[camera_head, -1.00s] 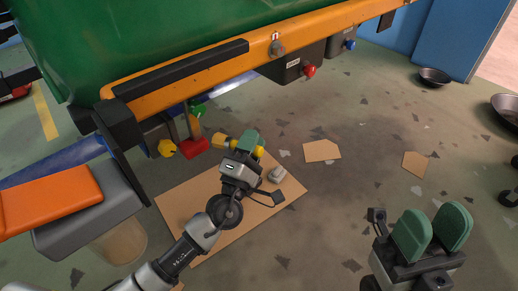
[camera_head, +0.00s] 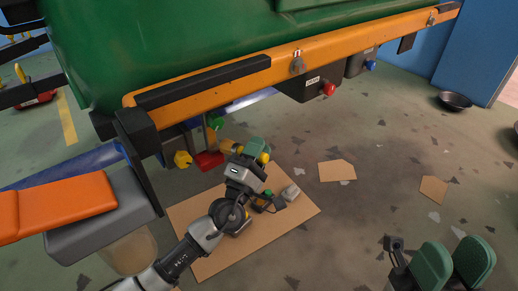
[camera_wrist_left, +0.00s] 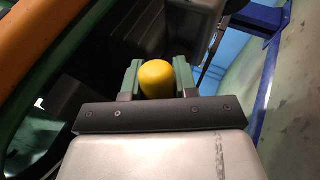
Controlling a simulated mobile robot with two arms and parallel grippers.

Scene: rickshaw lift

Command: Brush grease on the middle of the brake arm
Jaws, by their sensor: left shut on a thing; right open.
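My left gripper (camera_head: 256,150) is shut on a yellow, rounded thing (camera_wrist_left: 157,79), likely the grease brush handle. In the left wrist view its yellow end shows between the green finger pads. In the head view a yellow-orange part (camera_head: 230,146) sticks out left of the pads; no bristles can be made out. Under the green vehicle body hang a red block (camera_head: 209,160), a yellow knob (camera_head: 183,159) and a thin grey bar, just left of the gripper. I cannot tell which part is the brake arm. My right gripper (camera_head: 456,252) is open and empty at lower right.
A cardboard sheet (camera_head: 205,262) lies below my left gripper, with a grey lump (camera_head: 291,193) on it. The orange rail (camera_head: 345,47) and green body (camera_head: 170,40) overhang the work area. An orange seat pad (camera_head: 70,203) stands at left.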

